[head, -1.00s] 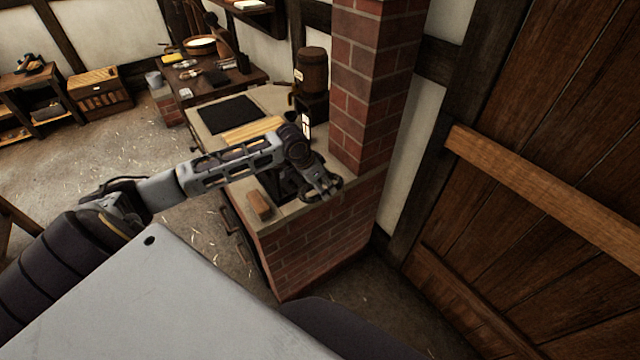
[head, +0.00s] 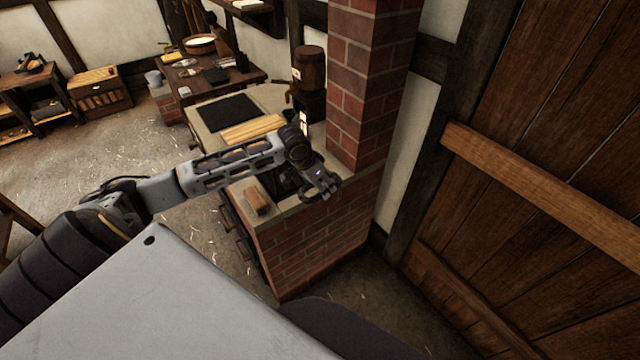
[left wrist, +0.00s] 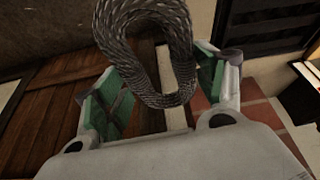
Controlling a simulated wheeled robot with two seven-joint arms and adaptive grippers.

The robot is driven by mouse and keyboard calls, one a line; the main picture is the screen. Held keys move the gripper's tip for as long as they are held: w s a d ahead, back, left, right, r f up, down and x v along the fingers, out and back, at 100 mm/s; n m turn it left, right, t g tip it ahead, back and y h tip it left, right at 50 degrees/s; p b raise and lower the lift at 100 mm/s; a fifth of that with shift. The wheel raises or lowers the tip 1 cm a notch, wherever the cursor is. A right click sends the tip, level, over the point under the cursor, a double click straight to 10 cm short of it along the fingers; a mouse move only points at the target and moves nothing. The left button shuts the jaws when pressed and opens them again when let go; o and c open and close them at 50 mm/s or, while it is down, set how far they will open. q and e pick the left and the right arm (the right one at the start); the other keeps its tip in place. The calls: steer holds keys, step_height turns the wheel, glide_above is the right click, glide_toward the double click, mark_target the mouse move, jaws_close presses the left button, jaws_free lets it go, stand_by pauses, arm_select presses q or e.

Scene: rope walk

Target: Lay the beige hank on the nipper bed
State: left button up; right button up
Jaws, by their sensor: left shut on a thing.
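My left gripper (head: 323,186) hangs over the near end of the brick-sided counter, beside the brick pillar. In the left wrist view, a thick looped hank of twisted rope (left wrist: 150,45) lies between the green-padded fingers of my left gripper (left wrist: 165,95), which is shut on it. The rope looks grey-brown rather than clearly beige. In the head view the hank cannot be made out at the gripper. I cannot tell for certain which thing is the nipper bed. My right gripper is not in view.
The counter carries a dark square plate (head: 230,113), pale wooden slats (head: 252,128) and a brown block (head: 257,201). A brick pillar (head: 372,85) rises close to my gripper. A barrel (head: 311,70) stands behind. A wooden door (head: 540,170) fills the right.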

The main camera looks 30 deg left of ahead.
arm_select(q)
steer(key=shift+w+a+n+y, duration=0.6)
steer(key=shift+w+a+n, duration=1)
steer(key=shift+w+a, duration=0.25)
steer(key=s+d+f, duration=1.2)
steer(key=d+f, duration=0.3)
steer(key=d, duration=0.1)
steer(key=shift+s+d, duration=0.25)
steer(key=shift+s, duration=0.05)
